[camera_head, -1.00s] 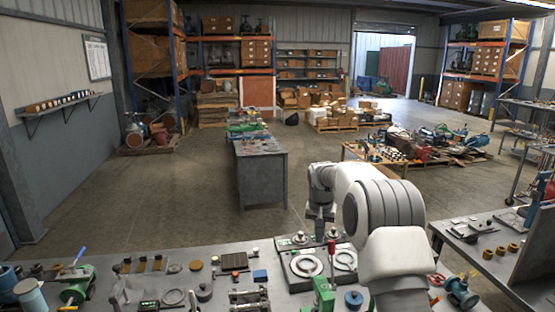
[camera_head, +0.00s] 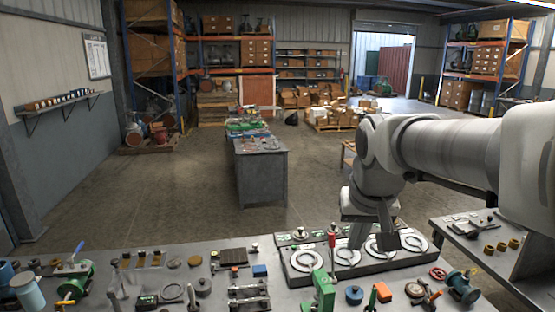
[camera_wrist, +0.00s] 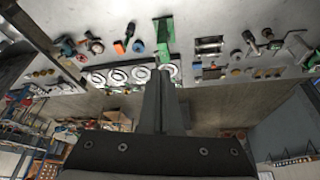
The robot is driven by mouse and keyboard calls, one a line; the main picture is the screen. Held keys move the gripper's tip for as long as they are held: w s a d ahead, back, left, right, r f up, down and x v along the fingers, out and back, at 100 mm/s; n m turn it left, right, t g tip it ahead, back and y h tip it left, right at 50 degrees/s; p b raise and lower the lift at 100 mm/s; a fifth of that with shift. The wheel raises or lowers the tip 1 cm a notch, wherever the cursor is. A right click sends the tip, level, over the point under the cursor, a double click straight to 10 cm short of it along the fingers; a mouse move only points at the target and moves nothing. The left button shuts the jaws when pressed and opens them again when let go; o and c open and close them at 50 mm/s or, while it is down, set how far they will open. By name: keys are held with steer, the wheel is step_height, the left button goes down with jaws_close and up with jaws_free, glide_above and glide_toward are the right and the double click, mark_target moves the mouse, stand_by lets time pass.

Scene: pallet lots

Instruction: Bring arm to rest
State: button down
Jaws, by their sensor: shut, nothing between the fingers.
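My arm reaches in from the right in the head view and bends down over the workbench. My gripper (camera_head: 356,243) points down above a long grey plate (camera_head: 326,272) with several round white discs in a row. In the wrist view the fingers of my gripper (camera_wrist: 162,76) are together with nothing between them. Their tips show close to the disc row (camera_wrist: 120,76) and a green tool (camera_wrist: 164,36). The height of the tips above the plate is hard to tell. Part of the plate is hidden behind my gripper.
The near workbench (camera_head: 215,258) carries a red-handled lever (camera_head: 332,243), a green tool (camera_head: 321,291), a blue-green vise (camera_head: 462,287) and many small parts. A side table (camera_head: 455,236) stands at right. A grey cabinet (camera_head: 262,178) stands on open floor beyond the bench.

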steer(key=s+f, duration=0.2)
steer(key=s, duration=0.6)
steer(key=s+f+n+t+b, duration=0.1)
steer(key=s+f, duration=0.2)
steer(key=s, duration=0.5)
steer(key=shift+f, duration=0.25)
steer(key=shift+a, duration=0.1)
stand_by(0.4)
